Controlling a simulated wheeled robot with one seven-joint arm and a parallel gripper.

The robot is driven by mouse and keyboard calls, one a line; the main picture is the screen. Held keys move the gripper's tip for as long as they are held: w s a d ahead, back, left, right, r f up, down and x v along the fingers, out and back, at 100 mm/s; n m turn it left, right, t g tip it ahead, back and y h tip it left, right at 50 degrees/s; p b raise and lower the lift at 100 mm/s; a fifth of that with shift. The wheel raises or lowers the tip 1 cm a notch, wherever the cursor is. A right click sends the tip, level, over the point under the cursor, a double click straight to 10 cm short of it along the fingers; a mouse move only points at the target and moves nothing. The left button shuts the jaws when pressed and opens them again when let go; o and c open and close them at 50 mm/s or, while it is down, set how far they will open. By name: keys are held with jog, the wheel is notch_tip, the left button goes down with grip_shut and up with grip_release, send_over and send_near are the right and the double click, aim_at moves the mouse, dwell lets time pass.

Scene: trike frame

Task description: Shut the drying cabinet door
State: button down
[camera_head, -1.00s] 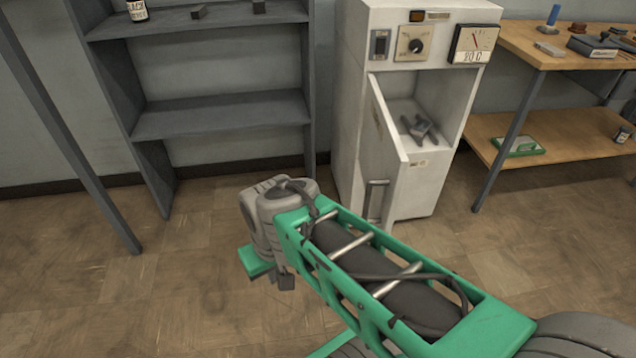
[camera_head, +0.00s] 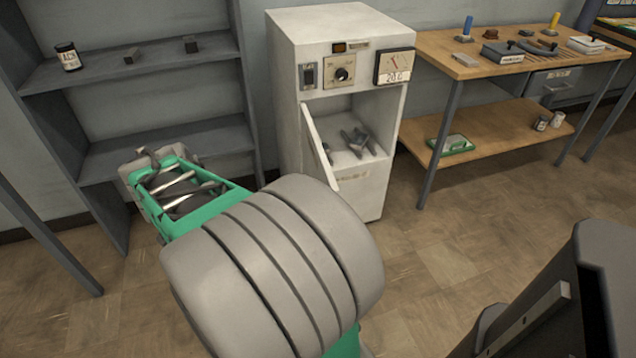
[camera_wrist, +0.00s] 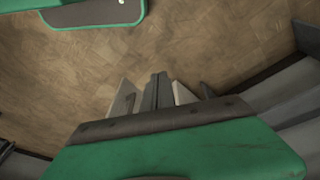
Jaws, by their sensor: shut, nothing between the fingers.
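The drying cabinet (camera_head: 290,60) is a white upright box with a knob, a switch and a dial on its top front. Its door (camera_head: 318,145) stands open, hinged on the left and swung out toward me. Grey parts (camera_head: 357,142) lie inside the open compartment. My gripper (camera_wrist: 155,82) shows in the wrist view, shut and empty, over bare floor. I cannot make out its fingers in the head view. The cabinet door is not clearly seen in the wrist view.
A grey shelf unit (camera_head: 150,72) stands left of the cabinet, behind my green arm. A wooden workbench (camera_head: 437,49) with tools and a lower shelf stands to the right. The brown floor (camera_head: 460,240) before the cabinet and bench is clear.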

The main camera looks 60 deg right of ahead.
jog(key=s+d+r+m+g+p, duration=0.1)
jog(key=s+d+r+m+p, duration=0.25)
jog(key=d+m, duration=0.25)
jog(key=s+d+r+m+g+p, duration=0.2)
jog(key=s+d+r+m, duration=0.3)
jog(key=d+m, duration=0.15)
jog(key=s+d+f+b, duration=0.2)
jog(key=s+d+f, duration=0.3)
jog(key=f, duration=0.4)
jog(key=shift+s+d+f+b, duration=0.2)
jog(key=shift+s+f+b, duration=0.15)
jog(key=shift+s, duration=0.2)
jog(key=shift+s, duration=0.1)
